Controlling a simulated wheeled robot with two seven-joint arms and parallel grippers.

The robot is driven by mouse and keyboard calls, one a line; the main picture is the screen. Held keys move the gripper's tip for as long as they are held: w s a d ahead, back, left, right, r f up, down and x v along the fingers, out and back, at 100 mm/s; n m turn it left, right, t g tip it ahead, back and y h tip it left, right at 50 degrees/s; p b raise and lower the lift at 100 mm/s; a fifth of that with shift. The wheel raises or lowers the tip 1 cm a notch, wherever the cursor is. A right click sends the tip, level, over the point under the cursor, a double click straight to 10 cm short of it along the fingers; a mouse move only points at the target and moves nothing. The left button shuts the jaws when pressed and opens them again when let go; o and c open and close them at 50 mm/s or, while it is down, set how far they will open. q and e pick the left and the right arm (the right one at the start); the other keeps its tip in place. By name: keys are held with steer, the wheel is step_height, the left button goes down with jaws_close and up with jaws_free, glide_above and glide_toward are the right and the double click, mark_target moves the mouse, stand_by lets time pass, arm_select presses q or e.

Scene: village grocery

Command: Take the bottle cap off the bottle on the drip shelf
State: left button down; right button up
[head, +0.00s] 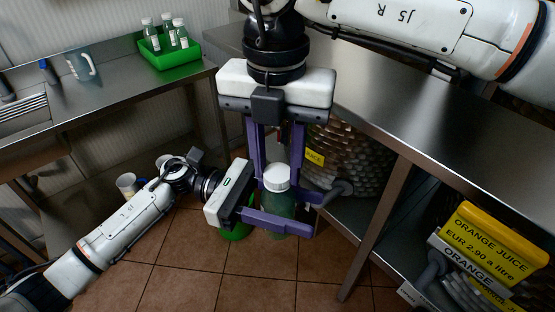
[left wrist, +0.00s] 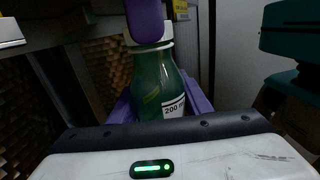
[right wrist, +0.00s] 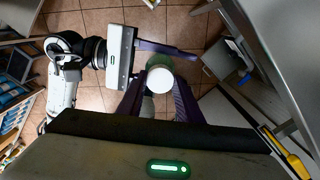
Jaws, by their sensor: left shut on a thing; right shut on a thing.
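A green bottle (head: 280,212) with a white cap (head: 276,174) is held upright, high above the tiled floor between the two counters. My left gripper (head: 306,213) reaches in sideways and is shut around the bottle's body. The left wrist view shows the bottle (left wrist: 160,85) with a 200 ml label, its cap (left wrist: 150,40) on the neck, partly behind a purple finger. My right gripper (head: 277,182) points down from above and is shut on the cap. In the right wrist view the cap (right wrist: 160,80) lies between its fingers. I cannot tell whether the cap is loosened.
A green crate (head: 170,58) with several capped bottles stands on the left counter, near a clear jug (head: 82,66). The right steel counter (head: 375,115) is close beside my grippers. A yellow orange juice sign (head: 492,240) is below it. Cups (head: 126,184) are low at left.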

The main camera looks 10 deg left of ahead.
steer(key=n, duration=1.9)
steer(key=shift+n, duration=0.4)
steer(key=n, duration=1)
steer(key=shift+r, duration=0.1)
steer(key=n, duration=0.4)
steer(key=shift+n, duration=0.4)
steer(key=n, duration=0.4)
